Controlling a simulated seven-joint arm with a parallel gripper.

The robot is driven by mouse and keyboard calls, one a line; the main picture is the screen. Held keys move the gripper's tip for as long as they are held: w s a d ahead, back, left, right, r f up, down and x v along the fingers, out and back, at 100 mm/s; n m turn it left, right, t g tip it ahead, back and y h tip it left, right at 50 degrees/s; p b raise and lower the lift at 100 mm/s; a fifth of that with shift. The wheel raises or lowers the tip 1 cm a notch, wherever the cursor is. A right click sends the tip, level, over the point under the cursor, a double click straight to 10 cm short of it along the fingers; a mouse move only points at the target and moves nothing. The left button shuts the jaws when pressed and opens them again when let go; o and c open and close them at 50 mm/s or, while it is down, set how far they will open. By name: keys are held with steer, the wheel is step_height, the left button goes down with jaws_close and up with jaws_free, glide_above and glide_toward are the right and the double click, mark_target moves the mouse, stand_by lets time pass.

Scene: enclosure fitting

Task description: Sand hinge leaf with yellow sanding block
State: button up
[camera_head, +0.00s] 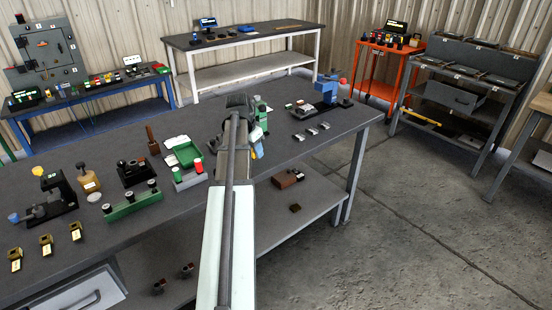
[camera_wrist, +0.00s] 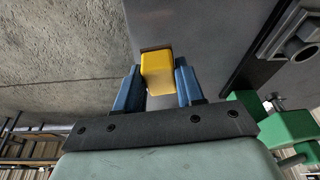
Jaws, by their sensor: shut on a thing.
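My gripper (camera_wrist: 158,80) has two blue fingers and is shut on the yellow sanding block (camera_wrist: 157,68). The block's far end is dark and lies over or close to a plain grey surface; I cannot tell whether it touches. In the head view my arm hides most of the gripper, with a bit of blue and yellow showing at its right side. A green fixture (camera_wrist: 285,125) with a grey metal pin stands to the right of the fingers. I cannot identify the hinge leaf for sure; the green fixture (camera_head: 262,112) in the head view is partly behind my arm.
Small light plates (camera_head: 311,131) lie right of my arm. Bare bench shows near its right front.

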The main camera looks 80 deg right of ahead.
steer(key=w+d+r, duration=0.4)
steer(key=w+d, duration=0.3)
steer(key=w, duration=0.1)
steer(key=w+d+r, duration=0.4)
steer(key=w+d, duration=0.3)
steer(key=w, duration=0.1)
steer(key=shift+m, duration=0.9)
steer(key=shift+s+a+f, duration=0.1)
steer(key=shift+s+f, duration=0.05)
steer(key=shift+f, duration=1.2)
steer(key=shift+s+d+f, duration=0.1)
steer(key=shift+s+f, duration=0.05)
steer(key=shift+f, duration=1.2)
steer(key=shift+s+a+f, duration=0.1)
steer(key=shift+s+f, duration=0.05)
steer(key=shift+f, duration=1.2)
steer(key=shift+w+a+f, duration=0.2)
steer(key=shift+w+a, duration=0.05)
steer(key=shift+c, duration=0.4)
steer(key=shift+w+a, duration=1.1)
steer(key=shift+s+d, duration=1.4)
steer(key=shift+d, duration=0.1)
step_height(320, 180, up, 8)
